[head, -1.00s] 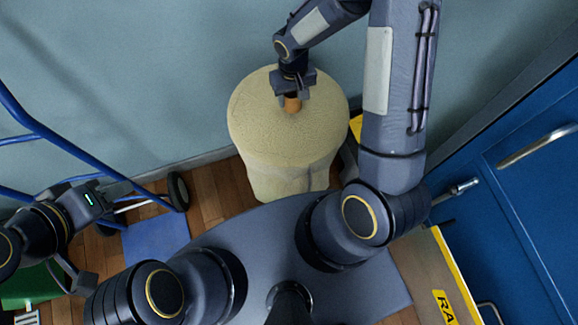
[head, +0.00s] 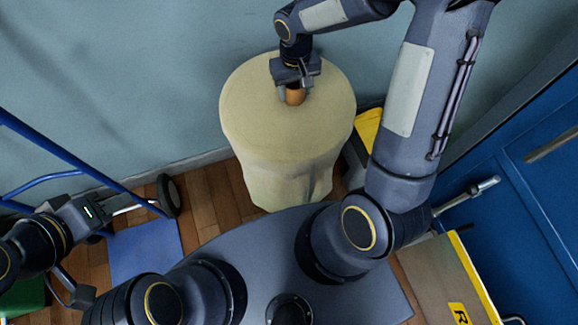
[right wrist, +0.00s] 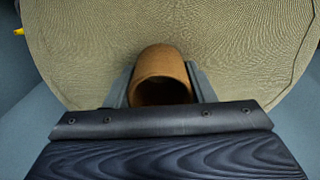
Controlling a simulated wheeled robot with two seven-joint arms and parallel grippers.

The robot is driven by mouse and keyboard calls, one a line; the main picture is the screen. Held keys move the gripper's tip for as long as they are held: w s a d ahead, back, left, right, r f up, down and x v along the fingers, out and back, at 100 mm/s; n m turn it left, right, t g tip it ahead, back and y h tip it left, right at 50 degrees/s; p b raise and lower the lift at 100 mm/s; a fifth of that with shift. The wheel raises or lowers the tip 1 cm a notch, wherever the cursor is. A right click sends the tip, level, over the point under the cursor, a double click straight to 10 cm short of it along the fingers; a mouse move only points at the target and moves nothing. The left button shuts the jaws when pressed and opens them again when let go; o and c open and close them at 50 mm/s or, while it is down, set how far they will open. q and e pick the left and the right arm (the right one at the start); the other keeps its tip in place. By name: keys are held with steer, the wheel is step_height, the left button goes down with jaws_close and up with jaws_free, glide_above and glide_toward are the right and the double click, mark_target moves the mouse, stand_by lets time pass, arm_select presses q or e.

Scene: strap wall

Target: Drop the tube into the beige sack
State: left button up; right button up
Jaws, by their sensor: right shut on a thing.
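The tube (head: 295,96) is a short orange-brown hollow cylinder. My right gripper (head: 294,88) is shut on it, over the back part of the beige sack's top. In the right wrist view the tube (right wrist: 160,72) sits between the two fingers, its dark open end facing the camera. The beige sack (head: 270,130) stands upright against the wall, with a wide round top. Its woven surface (right wrist: 230,50) fills the background behind the tube. I cannot tell the gap between tube and sack. My left gripper (head: 98,250) is open and empty at lower left, away from the sack.
A blue-framed hand truck (head: 70,155) with a dark wheel stands at left. A blue cabinet (head: 535,200) is at right. A yellow-edged box (head: 440,275) lies in front of it, and a yellow item (head: 367,130) is beside the sack. Wooden floor (head: 205,190) shows left of the sack.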

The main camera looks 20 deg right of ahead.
steer(key=shift+f, duration=0.65)
steer(key=o, duration=1)
step_height(320, 180, up, 8)
steer(key=shift+f+p, duration=0.1)
steer(key=shift+p, duration=0.65)
